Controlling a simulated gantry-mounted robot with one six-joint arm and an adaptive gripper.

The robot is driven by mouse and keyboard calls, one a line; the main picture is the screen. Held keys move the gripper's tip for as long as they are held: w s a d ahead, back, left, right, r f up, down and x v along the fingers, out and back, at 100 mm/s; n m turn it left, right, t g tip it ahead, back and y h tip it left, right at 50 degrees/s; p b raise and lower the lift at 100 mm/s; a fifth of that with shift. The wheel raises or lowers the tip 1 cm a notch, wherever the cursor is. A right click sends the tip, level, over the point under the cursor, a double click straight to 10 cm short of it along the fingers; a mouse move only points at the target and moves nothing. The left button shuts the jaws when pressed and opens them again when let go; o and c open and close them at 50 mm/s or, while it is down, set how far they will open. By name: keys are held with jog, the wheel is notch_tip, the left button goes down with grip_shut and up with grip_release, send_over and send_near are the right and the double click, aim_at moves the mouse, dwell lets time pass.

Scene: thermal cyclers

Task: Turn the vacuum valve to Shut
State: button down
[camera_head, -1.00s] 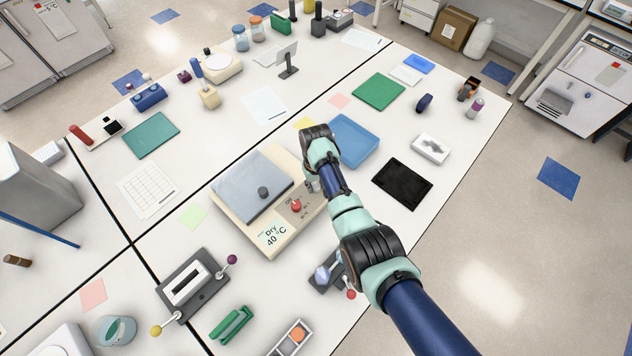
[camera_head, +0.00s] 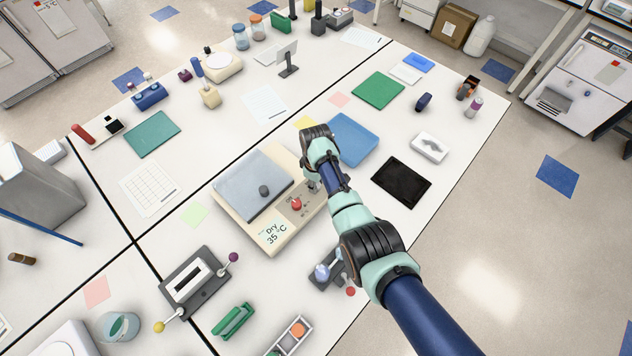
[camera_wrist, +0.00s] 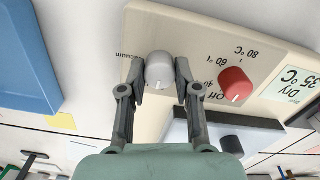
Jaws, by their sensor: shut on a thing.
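The vacuum valve is a round grey knob (camera_wrist: 159,68) on the cream panel of the drying unit (camera_head: 271,243). The word "vacuum" is printed beside it in the wrist view, partly covered by a finger. A pale pointer mark shows on the knob's side nearest my palm; its position labels are hidden. My gripper (camera_wrist: 159,76) is shut on this knob, with one finger on each side. In the head view my wrist and arm largely cover the knob. The display (camera_head: 274,234) reads "Dry 35 °C".
A red temperature knob (camera_wrist: 235,85) stands close beside my finger; it also shows in the head view (camera_head: 296,204). The unit's grey lid (camera_head: 250,180) with a black knob (camera_head: 264,190) is shut. A blue tray (camera_head: 353,138) lies behind my wrist, a black pad (camera_head: 401,182) to the right.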

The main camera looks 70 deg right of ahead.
dwell(0.5)
jog(key=c, duration=0.8)
grip_release()
notch_tip(320, 180, up, 12)
jog(key=shift+r, duration=0.1)
jog(key=shift+w, duration=0.1)
